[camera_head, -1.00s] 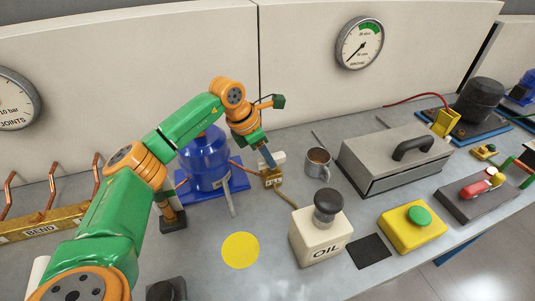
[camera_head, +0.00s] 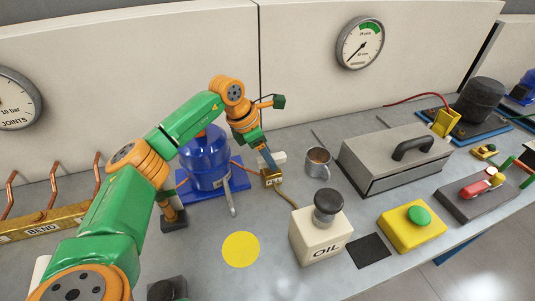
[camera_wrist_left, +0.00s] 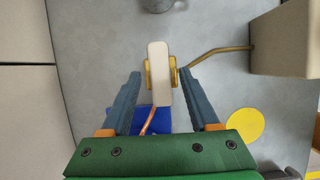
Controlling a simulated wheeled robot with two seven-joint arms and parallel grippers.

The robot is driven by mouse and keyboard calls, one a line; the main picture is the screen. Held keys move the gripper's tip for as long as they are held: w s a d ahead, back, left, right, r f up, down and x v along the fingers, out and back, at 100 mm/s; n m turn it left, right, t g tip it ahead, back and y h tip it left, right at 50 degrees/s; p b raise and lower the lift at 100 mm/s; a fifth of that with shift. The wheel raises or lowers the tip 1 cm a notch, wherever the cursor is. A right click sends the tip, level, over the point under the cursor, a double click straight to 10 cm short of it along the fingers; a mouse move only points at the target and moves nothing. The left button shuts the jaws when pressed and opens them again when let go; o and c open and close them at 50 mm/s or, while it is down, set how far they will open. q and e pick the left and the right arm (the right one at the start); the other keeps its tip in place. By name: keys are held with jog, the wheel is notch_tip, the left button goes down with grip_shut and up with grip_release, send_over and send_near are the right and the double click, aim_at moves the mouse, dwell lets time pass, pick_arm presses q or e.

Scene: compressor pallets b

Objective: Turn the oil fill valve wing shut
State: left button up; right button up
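The oil fill valve is a small brass body (camera_head: 272,179) with a pale label, beside the blue compressor. Its cream wing (camera_wrist_left: 158,75) lies lengthwise between my fingers in the left wrist view; a bit of it shows in the head view (camera_head: 279,158). My left gripper (camera_head: 268,160) is at the valve from above. In the left wrist view the gripper (camera_wrist_left: 158,74) is open, with fingertips on both sides of the wing and a visible gap on each side. The label's word is too small to read. My right gripper is not in view.
The blue compressor (camera_head: 205,160) stands left of the valve, with a grey rod in front. A tan hose runs from the valve to the OIL box (camera_head: 318,236). A metal mug (camera_head: 317,162) stands close on the right. A yellow disc (camera_head: 240,250) marks the bench in front.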

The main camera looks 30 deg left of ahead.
pick_arm(q)
jog(key=b+v, duration=0.1)
jog(key=v, duration=0.6)
dwell(0.4)
